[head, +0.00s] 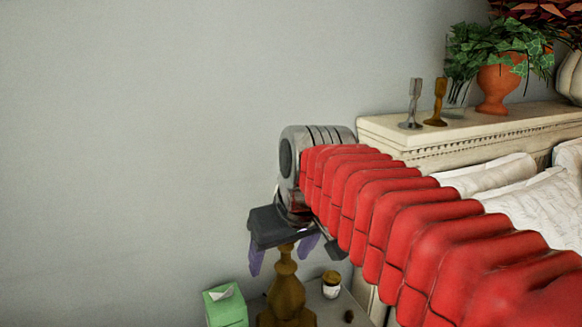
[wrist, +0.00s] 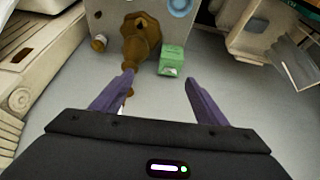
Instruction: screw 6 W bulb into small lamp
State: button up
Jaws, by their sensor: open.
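A golden-brown turned lamp base (head: 286,290) stands on the nightstand below my gripper in the head view, its top hidden behind the gripper. It also shows in the wrist view (wrist: 143,42), its narrow end reaching toward the left purple finger; I cannot tell whether they touch. My gripper (head: 281,264) is open, with its two purple fingers pointing down on either side of the lamp's upper part in the head view. In the wrist view my gripper (wrist: 159,72) has empty space between its fingers. I cannot make out a bulb in either view.
A green tissue box (head: 225,304) and a small jar (head: 331,284) flank the lamp on the nightstand (head: 318,303). A cream headboard shelf (head: 470,132) at right holds two candlesticks (head: 423,103) and a potted plant (head: 498,83). White pillows (head: 525,198) lie beneath it.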

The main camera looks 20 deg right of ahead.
jog(key=w+d+r, duration=0.4)
jog(key=w+d, duration=0.1)
jog(key=w, duration=0.3)
jog(key=w+d+r+n, duration=0.1)
jog(key=w+d+r, duration=0.4)
jog(key=w, duration=0.3)
jog(key=shift+w+d+r+n+y, duration=0.2)
jog(key=shift+w+n+y, duration=0.1)
jog(key=shift+w+y, duration=0.1)
jog(key=shift+f, duration=0.15)
jog(key=x, duration=1.3)
jog(key=shift+f, duration=0.45)
jog(key=shift+s, duration=0.1)
jog(key=c, duration=1.1)
jog(key=shift+c, duration=0.2)
